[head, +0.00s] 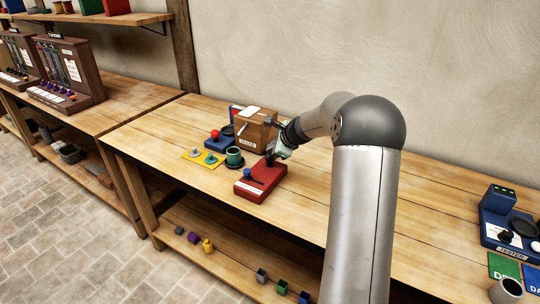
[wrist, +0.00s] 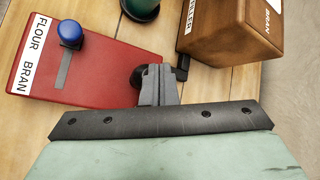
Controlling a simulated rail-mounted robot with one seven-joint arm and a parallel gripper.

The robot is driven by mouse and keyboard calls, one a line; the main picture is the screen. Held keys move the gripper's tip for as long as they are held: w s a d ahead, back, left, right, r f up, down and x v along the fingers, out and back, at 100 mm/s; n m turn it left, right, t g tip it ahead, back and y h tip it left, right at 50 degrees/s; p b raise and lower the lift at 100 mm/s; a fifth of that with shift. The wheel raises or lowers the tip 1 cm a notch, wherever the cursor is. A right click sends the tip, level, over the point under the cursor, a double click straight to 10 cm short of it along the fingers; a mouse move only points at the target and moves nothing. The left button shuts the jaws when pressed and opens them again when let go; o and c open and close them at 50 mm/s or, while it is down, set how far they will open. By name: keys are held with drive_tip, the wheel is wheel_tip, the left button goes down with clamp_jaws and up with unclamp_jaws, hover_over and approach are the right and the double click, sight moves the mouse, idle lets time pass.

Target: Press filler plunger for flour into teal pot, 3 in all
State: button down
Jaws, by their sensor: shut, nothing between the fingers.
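A red base (head: 262,190) stands on the bench; it also shows in the wrist view (wrist: 105,85). Its white label (wrist: 30,55) reads FLOUR and BRAN. A blue knob (wrist: 70,33) sits at the FLOUR end of a grey slot. A black round knob (wrist: 137,77) at the base's far side is partly hidden by my fingers. My gripper (wrist: 158,72) is shut and empty, its tips beside or over that knob; contact cannot be told. The teal pot (head: 235,156) stands just behind the red base, and its edge shows in the wrist view (wrist: 142,8).
A wooden box (head: 255,130) stands close behind my gripper; BRAN is readable on it in the wrist view (wrist: 215,25). A blue device with a red knob (head: 215,136) and a yellow plate (head: 201,158) are to the left. A blue tester (head: 508,220) stands far right; the bench between is clear.

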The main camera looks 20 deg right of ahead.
drive_tip(key=shift+f+b, duration=0.85)
drive_tip(key=shift+f, duration=0.15)
idle(0.8)
drive_tip(key=shift+r, duration=0.1)
drive_tip(key=shift+r+p, duration=1.1)
drive_tip(key=shift+r, duration=0.2)
wheel_tip(320, 180, up, 5)
drive_tip(key=p, duration=0.4)
idle(2.1)
